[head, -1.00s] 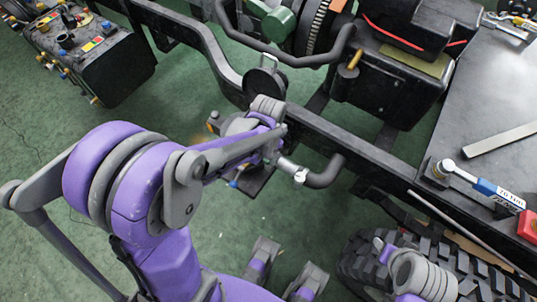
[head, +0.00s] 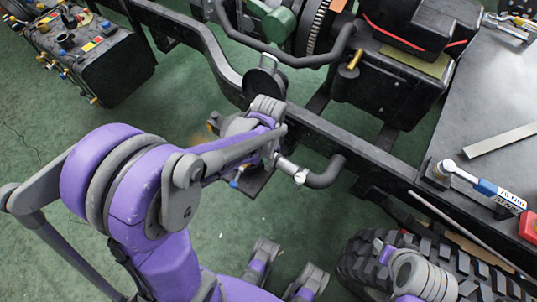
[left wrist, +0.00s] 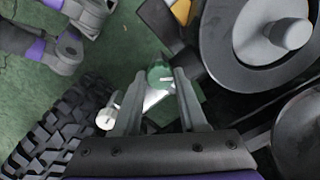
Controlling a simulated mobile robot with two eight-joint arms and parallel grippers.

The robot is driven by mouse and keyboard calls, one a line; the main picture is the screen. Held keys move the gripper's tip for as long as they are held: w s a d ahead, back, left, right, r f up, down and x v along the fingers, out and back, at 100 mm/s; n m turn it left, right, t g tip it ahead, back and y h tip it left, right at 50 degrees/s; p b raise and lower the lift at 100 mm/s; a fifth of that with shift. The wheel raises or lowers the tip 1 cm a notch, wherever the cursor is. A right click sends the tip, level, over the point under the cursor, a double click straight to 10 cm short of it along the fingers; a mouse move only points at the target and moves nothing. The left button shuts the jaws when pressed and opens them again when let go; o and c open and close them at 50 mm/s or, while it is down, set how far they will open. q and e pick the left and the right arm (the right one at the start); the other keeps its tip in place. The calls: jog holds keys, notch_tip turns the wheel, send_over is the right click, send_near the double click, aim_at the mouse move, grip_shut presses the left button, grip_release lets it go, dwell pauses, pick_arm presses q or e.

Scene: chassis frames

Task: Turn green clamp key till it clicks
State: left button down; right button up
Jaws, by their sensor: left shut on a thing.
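In the left wrist view the green clamp key (left wrist: 159,76) sits between the fingertips of my left gripper (left wrist: 160,84), which is shut on it. A pale metal part lies just below the key, between the fingers. In the head view my left wrist hangs over the chassis rail beside a dark bent hose (head: 325,174) with a silver fitting (head: 290,169). The key and left fingertips are hidden there by my own arm. Part of my right wrist shows at the lower right above the tyre; its finger opening cannot be made out.
The black chassis rail (head: 362,150) runs diagonally beside my left wrist. A knobbly tyre (head: 362,268) lies at the lower right. A bench (head: 484,85) on the right holds a torque wrench (head: 487,187) and a metal bar (head: 500,139). Green floor is open left of the rail.

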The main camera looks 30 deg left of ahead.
pick_arm(q)
jog(key=shift+c, duration=2.2)
grip_release()
notch_tip(320, 180, up, 11)
jog(key=p, duration=0.2)
jog(key=shift+f, duration=0.1)
